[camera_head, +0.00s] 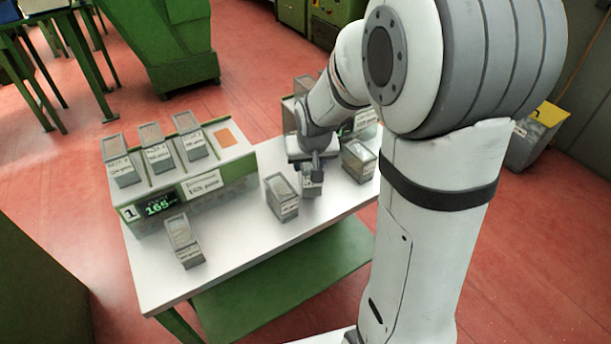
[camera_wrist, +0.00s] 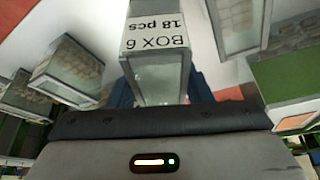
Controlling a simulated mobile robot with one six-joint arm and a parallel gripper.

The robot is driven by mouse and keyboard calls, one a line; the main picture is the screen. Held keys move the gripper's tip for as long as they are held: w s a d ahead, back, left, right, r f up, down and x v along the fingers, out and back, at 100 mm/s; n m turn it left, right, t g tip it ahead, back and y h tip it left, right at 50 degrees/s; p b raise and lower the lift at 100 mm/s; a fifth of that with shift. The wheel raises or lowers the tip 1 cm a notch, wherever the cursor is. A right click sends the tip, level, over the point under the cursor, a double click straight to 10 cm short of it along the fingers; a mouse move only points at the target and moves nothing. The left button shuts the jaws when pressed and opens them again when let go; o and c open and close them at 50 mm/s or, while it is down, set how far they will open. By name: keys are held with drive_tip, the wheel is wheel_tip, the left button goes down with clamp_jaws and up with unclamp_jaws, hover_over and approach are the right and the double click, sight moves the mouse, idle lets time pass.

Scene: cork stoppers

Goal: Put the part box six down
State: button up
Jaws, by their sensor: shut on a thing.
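Box six (camera_wrist: 158,78), a grey clear-sided part box labelled "BOX 6, 18 pcs", is between the dark blue fingers of my gripper in the wrist view. Its label reads upside down there. In the head view my gripper (camera_head: 315,163) points down over the white table (camera_head: 240,254), shut on box six (camera_head: 311,185). The box is upright, partly hidden by the gripper, just right of another grey box (camera_head: 282,198). I cannot tell whether its base touches the table.
A green and white scale station (camera_head: 190,200) reads 165, with several boxes on top and an orange square pad (camera_head: 225,137). One box (camera_head: 184,240) stands at the front left, another (camera_head: 358,161) right of my gripper. The table's front middle is clear.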

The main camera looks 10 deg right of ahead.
drive_tip(key=shift+f, duration=2)
drive_tip(key=shift+f+b, duration=0.15)
drive_tip(key=shift+b, duration=0.15)
drive_tip(key=o, duration=1.1)
drive_tip(key=shift+s, duration=0.1)
